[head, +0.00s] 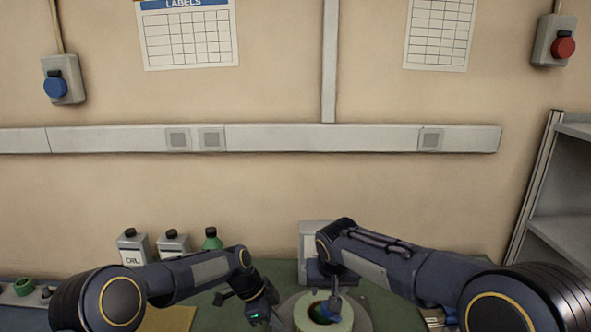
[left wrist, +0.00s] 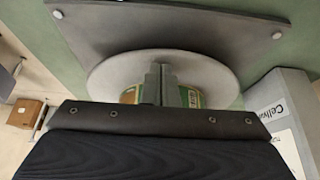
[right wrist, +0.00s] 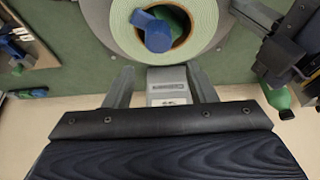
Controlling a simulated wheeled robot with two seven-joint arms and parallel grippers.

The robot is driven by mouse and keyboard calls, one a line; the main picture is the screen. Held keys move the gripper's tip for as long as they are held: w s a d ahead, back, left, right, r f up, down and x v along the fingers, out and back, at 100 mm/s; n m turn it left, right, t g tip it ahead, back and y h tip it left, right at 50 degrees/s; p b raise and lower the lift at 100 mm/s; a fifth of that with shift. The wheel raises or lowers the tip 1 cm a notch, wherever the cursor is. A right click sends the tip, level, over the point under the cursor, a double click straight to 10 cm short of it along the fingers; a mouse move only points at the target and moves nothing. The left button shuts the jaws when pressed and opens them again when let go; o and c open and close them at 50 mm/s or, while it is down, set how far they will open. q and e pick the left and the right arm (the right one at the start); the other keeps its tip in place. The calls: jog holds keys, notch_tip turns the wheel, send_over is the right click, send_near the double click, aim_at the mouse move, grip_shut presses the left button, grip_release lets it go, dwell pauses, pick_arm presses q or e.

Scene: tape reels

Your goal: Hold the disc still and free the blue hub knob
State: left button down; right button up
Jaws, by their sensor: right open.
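The disc is a pale green ring on a grey round flange; it shows in the head view (head: 298,316), the left wrist view (left wrist: 110,70) and the right wrist view (right wrist: 200,40). The blue hub knob (right wrist: 152,32) sits at its centre over a green and orange hub. My right gripper (right wrist: 160,78) is open and empty, its fingers apart just short of the disc's edge. My left gripper (left wrist: 162,75) is at the disc's side with its fingers close together. I cannot tell whether the disc's rim is between them. My left gripper also shows in the head view (head: 258,310).
The disc lies over a dark bolted plate (left wrist: 200,20) on a green table. A grey labelled box (right wrist: 168,88) stands close beyond the disc. Oil containers (head: 132,245) and a green bottle (head: 212,238) stand at the back left. Shelves (head: 565,210) rise at the right.

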pick_arm(q)
jog(key=shift+s+f, duration=0.1)
jog(key=shift+f, duration=0.15)
pick_arm(e)
jog(key=shift+f, duration=2.25)
